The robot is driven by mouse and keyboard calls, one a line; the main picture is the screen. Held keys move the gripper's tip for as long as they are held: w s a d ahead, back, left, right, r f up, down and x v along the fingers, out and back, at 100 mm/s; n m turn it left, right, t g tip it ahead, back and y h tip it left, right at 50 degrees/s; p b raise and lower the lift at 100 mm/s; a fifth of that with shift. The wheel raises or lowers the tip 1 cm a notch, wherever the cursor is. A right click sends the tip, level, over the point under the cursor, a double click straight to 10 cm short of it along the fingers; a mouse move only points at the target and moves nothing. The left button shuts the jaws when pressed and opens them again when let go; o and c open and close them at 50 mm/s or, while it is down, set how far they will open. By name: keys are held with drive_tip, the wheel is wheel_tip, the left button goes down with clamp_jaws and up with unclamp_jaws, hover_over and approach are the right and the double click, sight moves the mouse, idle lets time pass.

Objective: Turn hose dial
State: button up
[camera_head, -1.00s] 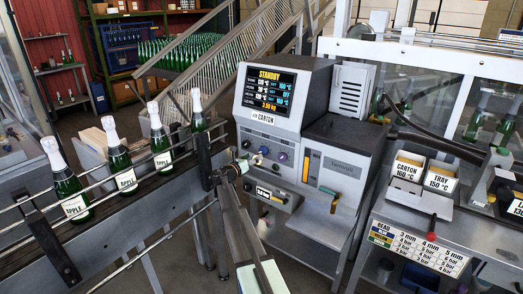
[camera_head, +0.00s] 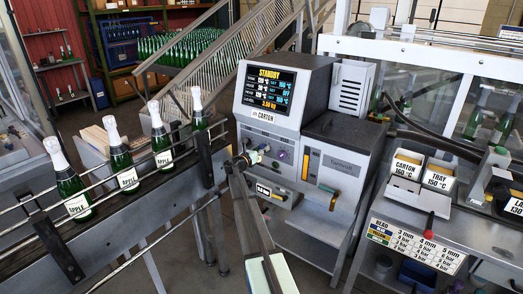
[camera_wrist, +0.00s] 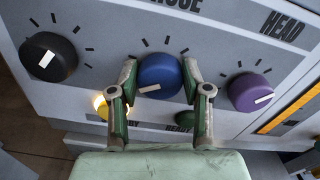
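The blue dial (camera_wrist: 160,75) sits on the grey machine panel in the wrist view, under a partly hidden label ending in "OSE". Its white mark points left and slightly down. My gripper (camera_wrist: 159,82) has one finger on each side of the blue dial, right at its edges. I cannot tell whether both pads press on it. In the head view my gripper (camera_head: 246,160) is at the machine's dial panel and hides part of it. The machine's screen (camera_head: 269,89) reads STANDBY.
A black dial (camera_wrist: 48,58) is to the left and a purple dial (camera_wrist: 250,92) to the right, close beside the fingers. A lit yellow button (camera_wrist: 101,106) and a green button (camera_wrist: 184,118) lie below. A bottle conveyor (camera_head: 130,226) runs left of my arm.

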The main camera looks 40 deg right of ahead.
drive_tip(key=shift+c, duration=0.7)
drive_tip(key=shift+f+b, duration=0.1)
drive_tip(key=shift+b, duration=0.35)
